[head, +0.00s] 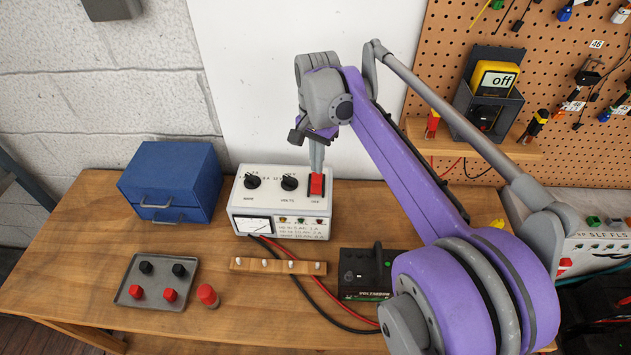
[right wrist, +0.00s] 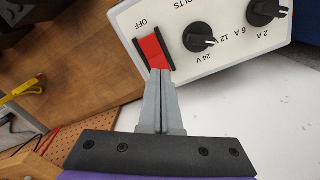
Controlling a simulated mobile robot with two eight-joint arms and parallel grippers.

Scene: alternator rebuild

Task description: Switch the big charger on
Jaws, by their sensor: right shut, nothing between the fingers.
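The big charger is a white box (head: 282,203) on the wooden bench, with two black knobs and a meter on it. Its red rocker switch (head: 317,186) is at the right end of its top face. In the right wrist view the red switch (right wrist: 152,47) sits in a black frame with OFF printed by one end. My right gripper (head: 317,170) is shut and empty, pointing down at the switch. In the right wrist view its fingertips (right wrist: 161,73) are at the switch end away from OFF; I cannot tell whether they touch. My left gripper is out of view.
A blue drawer box (head: 168,180) stands left of the charger. In front are a grey tray (head: 135,298) with red and black caps, a wooden strip (head: 279,266) and a dark box (head: 362,285). Red and black cables cross the bench. A pegboard (head: 540,75) hangs at right.

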